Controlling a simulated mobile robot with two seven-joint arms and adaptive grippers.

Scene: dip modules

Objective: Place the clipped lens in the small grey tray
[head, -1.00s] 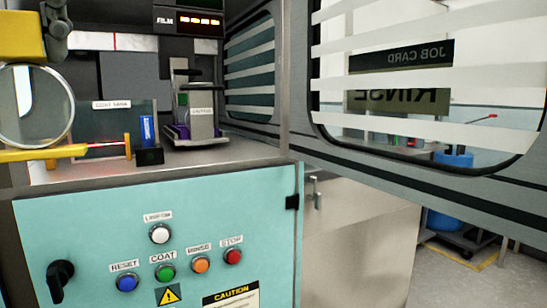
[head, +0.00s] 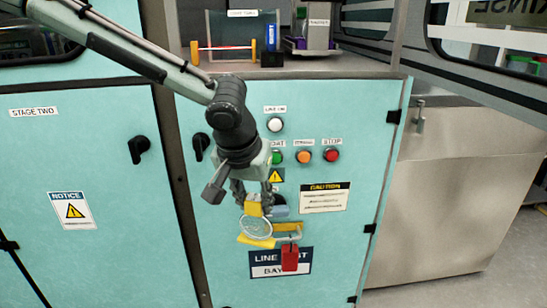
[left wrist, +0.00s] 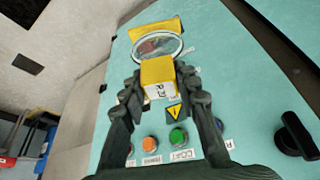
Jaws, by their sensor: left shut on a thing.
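My left gripper (head: 256,196) is shut on the yellow block and holds the lens in front of the teal cabinet door, below the buttons. In the left wrist view the yellow block (left wrist: 157,74) sits between the fingertips, with the lens (left wrist: 158,46) beyond it. I see no small grey tray in these frames. My right gripper is not in view.
The teal cabinet (head: 345,240) carries buttons, a caution label (head: 324,197) and a red tag-like item (head: 290,257). A shelf (head: 340,63) above holds a blue item and a small device. A grey metal cabinet (head: 450,200) stands at right, with bare floor beyond.

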